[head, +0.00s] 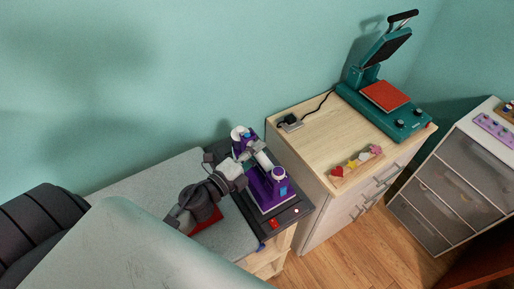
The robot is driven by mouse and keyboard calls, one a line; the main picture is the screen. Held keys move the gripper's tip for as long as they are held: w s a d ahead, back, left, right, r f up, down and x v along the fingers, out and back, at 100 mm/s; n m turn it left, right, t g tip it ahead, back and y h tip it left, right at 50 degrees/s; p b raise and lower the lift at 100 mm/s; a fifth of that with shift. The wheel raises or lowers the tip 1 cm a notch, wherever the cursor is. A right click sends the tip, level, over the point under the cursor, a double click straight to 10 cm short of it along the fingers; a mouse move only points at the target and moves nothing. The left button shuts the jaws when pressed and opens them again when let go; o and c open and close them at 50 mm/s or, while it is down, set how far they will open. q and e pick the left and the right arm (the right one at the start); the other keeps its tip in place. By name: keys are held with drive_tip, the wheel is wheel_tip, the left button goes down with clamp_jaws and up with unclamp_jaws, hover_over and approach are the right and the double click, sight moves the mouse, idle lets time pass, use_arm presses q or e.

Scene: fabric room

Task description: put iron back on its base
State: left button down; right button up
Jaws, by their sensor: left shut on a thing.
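A purple and white iron (262,189) is at the black base (292,213) beside the ironing surface. My left gripper (253,157) reaches in from the lower left and is shut on the iron. Purple parts show on both sides of the gripper, which hides the middle. The iron's pale lower edge is over or on the black base; I cannot tell whether it touches. The base has a red button near its front edge. My right gripper is not in view.
A grey padded board (150,190) lies left of the base, with a red piece (207,221) under my arm. A wooden cabinet (318,140) on the right carries a teal heat press (370,103) and a tray of small shapes (356,164). A drawer unit (440,200) stands far right.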

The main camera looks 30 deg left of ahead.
use_arm(q)
drive_tip(key=shift+r, duration=0.25)
drive_tip(key=shift+f, duration=0.15)
drive_tip(key=c, duration=0.9)
unclamp_jaws()
drive_tip(key=shift+s+f, duration=0.1)
drive_tip(key=shift+f, duration=0.05)
drive_tip(key=shift+c, duration=0.2)
